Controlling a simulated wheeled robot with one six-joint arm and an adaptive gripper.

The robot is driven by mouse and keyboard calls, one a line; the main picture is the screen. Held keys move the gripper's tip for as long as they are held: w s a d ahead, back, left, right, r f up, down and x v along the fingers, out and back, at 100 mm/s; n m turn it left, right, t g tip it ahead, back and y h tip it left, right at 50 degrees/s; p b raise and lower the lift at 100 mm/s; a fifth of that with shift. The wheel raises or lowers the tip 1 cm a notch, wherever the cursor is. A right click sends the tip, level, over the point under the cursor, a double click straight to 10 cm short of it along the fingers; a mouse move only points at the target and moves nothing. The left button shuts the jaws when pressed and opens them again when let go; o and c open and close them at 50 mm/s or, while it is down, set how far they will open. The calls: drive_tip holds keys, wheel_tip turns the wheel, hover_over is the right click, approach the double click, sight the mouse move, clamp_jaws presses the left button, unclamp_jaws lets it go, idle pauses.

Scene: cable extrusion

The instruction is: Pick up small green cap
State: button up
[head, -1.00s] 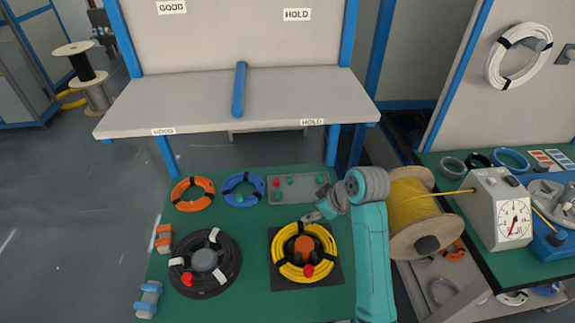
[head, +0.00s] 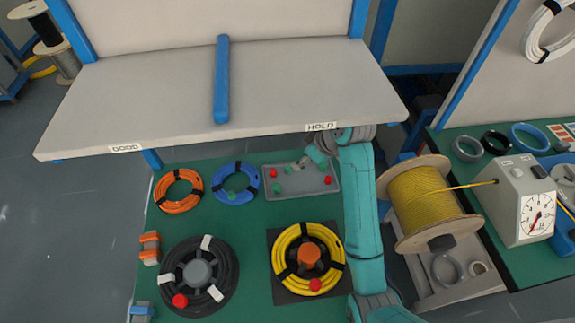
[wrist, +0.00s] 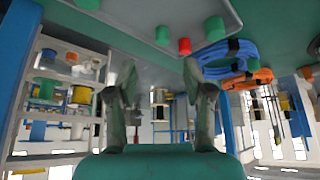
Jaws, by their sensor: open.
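Several small green caps show. One green cap (head: 289,168) lies in the grey tray (head: 308,191) near its back edge, and another green cap (head: 277,187) is near the tray's left side. A third green piece (head: 231,195) is by the blue coil. My gripper (head: 301,163) is at the back edge of the tray, just right of the first cap. In the wrist view my gripper (wrist: 159,80) is open with nothing between its fingers. That view also shows a green cap (wrist: 162,35) beyond the fingertips. I cannot tell whether the fingers touch the tray.
Red caps (head: 328,180) also lie in the tray. A blue coil (head: 236,183) and an orange coil (head: 179,191) lie to its left. A yellow coil (head: 291,272) and a black reel (head: 228,257) are in front. The shelf edge (head: 250,135) overhangs close behind my gripper.

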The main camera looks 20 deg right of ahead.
sight(285, 170)
drive_tip(key=x, duration=0.9)
drive_tip(key=shift+a, duration=0.2)
drive_tip(key=shift+c, duration=0.2)
drive_tip(key=shift+r, duration=0.1)
drive_tip(key=c, duration=0.7)
